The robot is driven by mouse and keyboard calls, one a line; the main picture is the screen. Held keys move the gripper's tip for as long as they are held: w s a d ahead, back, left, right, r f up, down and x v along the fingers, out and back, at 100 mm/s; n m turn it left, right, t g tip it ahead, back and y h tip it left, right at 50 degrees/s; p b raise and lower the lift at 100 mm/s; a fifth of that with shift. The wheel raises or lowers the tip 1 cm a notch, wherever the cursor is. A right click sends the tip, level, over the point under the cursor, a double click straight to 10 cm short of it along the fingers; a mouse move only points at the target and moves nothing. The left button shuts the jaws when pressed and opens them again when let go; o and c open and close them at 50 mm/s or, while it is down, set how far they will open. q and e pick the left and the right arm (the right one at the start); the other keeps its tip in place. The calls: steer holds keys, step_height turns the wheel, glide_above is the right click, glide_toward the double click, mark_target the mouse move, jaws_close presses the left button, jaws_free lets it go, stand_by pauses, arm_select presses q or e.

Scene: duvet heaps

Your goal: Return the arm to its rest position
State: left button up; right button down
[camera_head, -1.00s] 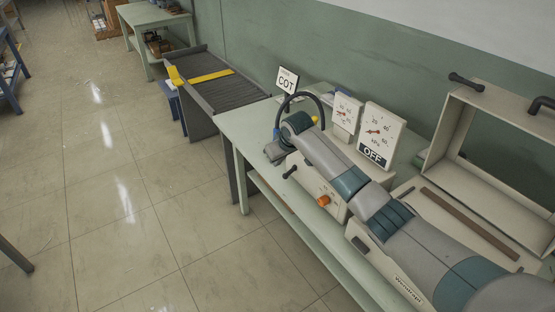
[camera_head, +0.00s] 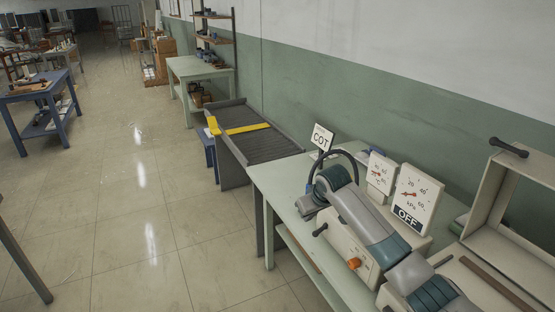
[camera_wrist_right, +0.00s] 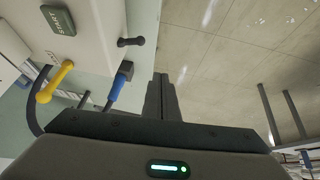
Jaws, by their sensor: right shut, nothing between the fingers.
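My right arm (camera_head: 365,222), grey with teal bands, reaches in from the lower right over the bench. Its gripper (camera_head: 309,203) is at the far end of the arm, beside the black hose loop and above the bench's left part. In the right wrist view the two dark fingers (camera_wrist_right: 161,97) are together with nothing between them, pointing over the floor just past the bench edge. My left arm and gripper are in neither view.
The pale green bench (camera_head: 272,185) carries a machine with an orange knob (camera_head: 354,263), dials, an OFF sign (camera_head: 408,217) and a COT sign (camera_head: 321,138). The wrist view shows a yellow lever (camera_wrist_right: 56,82) and a blue handle (camera_wrist_right: 118,86) close by. Floor (camera_head: 120,230) at left is clear.

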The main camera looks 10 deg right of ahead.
steer(key=s+a+f+g, duration=0.1)
steer(key=s+a+f, duration=0.1)
steer(key=s+f, duration=0.8)
steer(key=s+a+f, duration=0.2)
steer(key=s+f, duration=0.5)
steer(key=s, duration=0.7)
steer(key=s+d+m+g+h, duration=0.1)
steer(key=s+d, duration=0.3)
steer(key=s, duration=1.1)
steer(key=s+d+m, duration=0.1)
steer(key=s+d, duration=0.3)
steer(key=s, duration=1.1)
step_height(320, 180, down, 32)
steer(key=s+g+b, duration=0.2)
steer(key=b, duration=0.1)
steer(key=s+d+f+g+b, duration=0.1)
steer(key=s+d+f+b, duration=0.1)
steer(key=s+f, duration=1.6)
steer(key=shift+d+f+b, duration=0.3)
steer(key=shift+d+f, duration=0.1)
steer(key=shift+f, duration=0.4)
